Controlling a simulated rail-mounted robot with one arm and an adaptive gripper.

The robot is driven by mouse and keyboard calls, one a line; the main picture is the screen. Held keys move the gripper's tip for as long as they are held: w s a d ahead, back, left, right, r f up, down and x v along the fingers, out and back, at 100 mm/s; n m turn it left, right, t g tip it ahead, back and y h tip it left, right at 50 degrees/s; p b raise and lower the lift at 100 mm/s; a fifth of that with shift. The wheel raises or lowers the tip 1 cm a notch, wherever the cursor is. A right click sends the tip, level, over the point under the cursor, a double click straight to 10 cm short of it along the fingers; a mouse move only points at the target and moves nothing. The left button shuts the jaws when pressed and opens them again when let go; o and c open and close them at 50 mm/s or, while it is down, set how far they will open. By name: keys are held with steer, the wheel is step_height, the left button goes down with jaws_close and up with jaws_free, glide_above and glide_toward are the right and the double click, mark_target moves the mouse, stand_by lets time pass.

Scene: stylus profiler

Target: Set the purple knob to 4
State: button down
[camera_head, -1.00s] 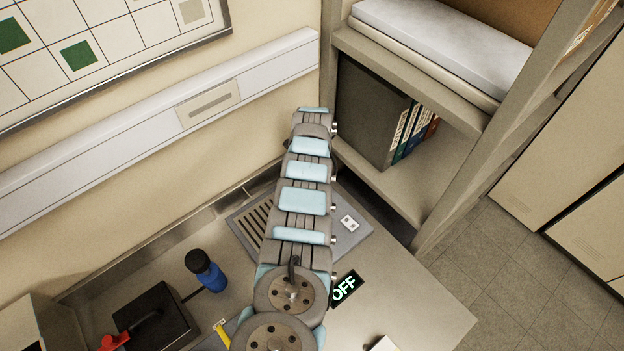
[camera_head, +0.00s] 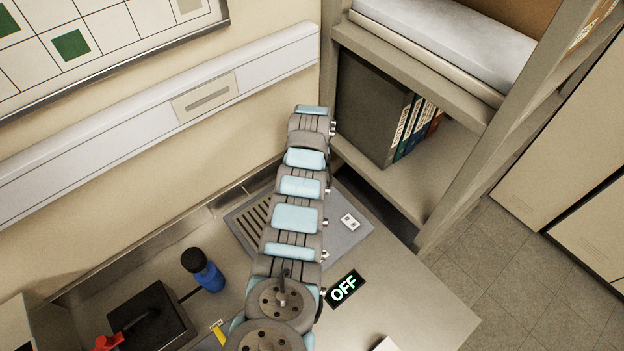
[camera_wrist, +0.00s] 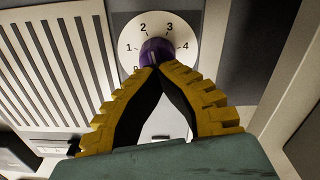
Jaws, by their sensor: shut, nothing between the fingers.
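In the wrist view the purple knob (camera_wrist: 156,51) sits at the centre of a round white dial (camera_wrist: 183,30) marked 1, 2, 3 and 4, with a partly hidden mark at the lower left. I cannot make out where the knob points. My gripper (camera_wrist: 158,68) has yellow ribbed fingers that meet at their tips, shut and empty. The tips overlap the knob's lower edge in the picture; I cannot tell whether they touch it. In the head view my arm hides the knob and gripper.
A grey slotted panel (camera_head: 350,240) lies by the wall, with an OFF sign (camera_head: 345,289) in front. A shelf with binders (camera_head: 411,125) rises behind right. The counter's right part is mostly clear.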

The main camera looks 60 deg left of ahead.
steer(key=shift+s+d+f+m, duration=0.1)
steer(key=shift+m, duration=0.8)
steer(key=shift+b, duration=0.35)
steer(key=m+b, duration=0.1)
steer(key=m, duration=0.3)
steer(key=shift+s+f+b, duration=0.1)
steer(key=shift+f+b, duration=0.05)
steer(key=shift+b, duration=0.25)
steer(key=m, duration=0.2)
steer(key=m+b, duration=0.1)
steer(key=shift+s+r+m, duration=0.1)
steer(key=shift+r+m, duration=0.1)
steer(key=shift+m, duration=0.2)
steer(key=c, duration=1.7)
jaws_free()
steer(key=shift+d, duration=0.1)
